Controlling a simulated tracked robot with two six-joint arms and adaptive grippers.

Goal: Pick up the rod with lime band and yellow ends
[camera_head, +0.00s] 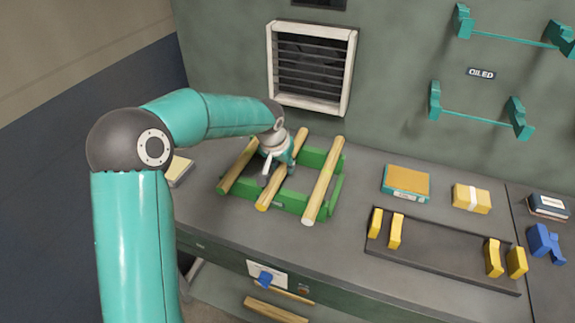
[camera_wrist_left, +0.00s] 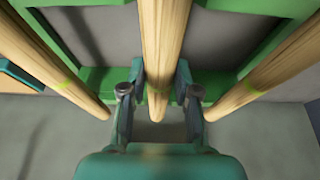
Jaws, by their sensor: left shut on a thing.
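Three pale wooden rods lie side by side across a green rack. The middle rod (camera_head: 264,202) shows a yellow end; in the left wrist view this rod (camera_wrist_left: 166,35) has a faint lime band near its yellow tip. My left gripper (camera_head: 276,162) is shut on this middle rod, with one finger on each side of it in the left wrist view (camera_wrist_left: 158,98). I cannot tell whether the rod is clear of the rack. The left rod (camera_head: 238,169) and the right rod (camera_head: 323,180) also carry lime bands in the wrist view. The right rod's near end looks whitish.
The green rack (camera_head: 333,197) stands on the grey bench below a vent (camera_head: 311,70). To the right are an orange-topped box (camera_head: 405,182), a yellow block (camera_head: 471,198) and a dark tray (camera_head: 440,264) with yellow supports. Teal brackets (camera_head: 478,117) sit on the wall.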

